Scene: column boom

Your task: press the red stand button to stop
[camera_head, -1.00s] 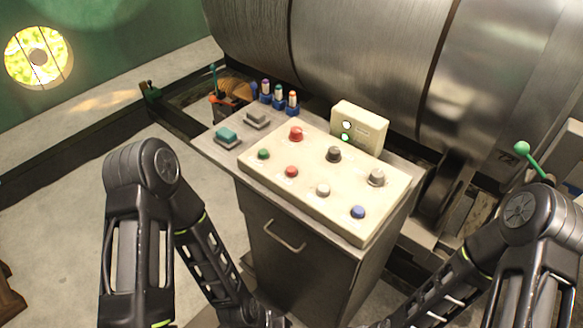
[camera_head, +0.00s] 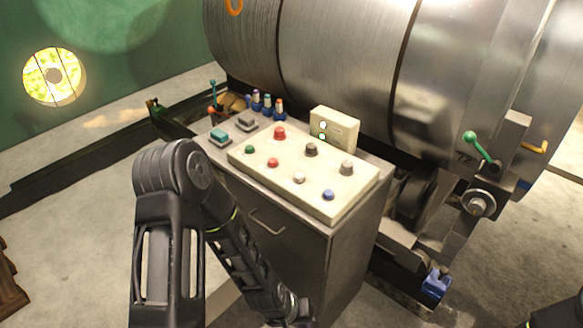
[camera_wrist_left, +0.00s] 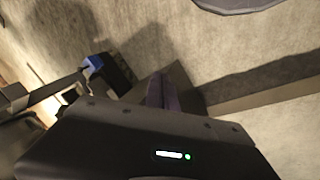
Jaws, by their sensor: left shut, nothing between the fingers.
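A cream control panel (camera_head: 335,203) lies on top of a grey metal stand (camera_head: 285,235) in the head view. It carries a larger red button (camera_head: 279,132) at its back left and a smaller red button (camera_head: 272,162) nearer its front edge. Green, white, blue and dark knobs share the panel. My left arm comes down in front of the stand, with its wrist low at the bottom edge, below the panel and apart from both red buttons. In the left wrist view my left gripper (camera_wrist_left: 163,92) is shut and empty, over the floor. My right gripper is out of view.
A cream box (camera_head: 334,130) with lit lamps stands behind the panel. Two switches (camera_head: 221,136) sit at the stand's left. A large metal drum (camera_head: 340,60) fills the back. A green-knobbed lever (camera_head: 480,147) is at right.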

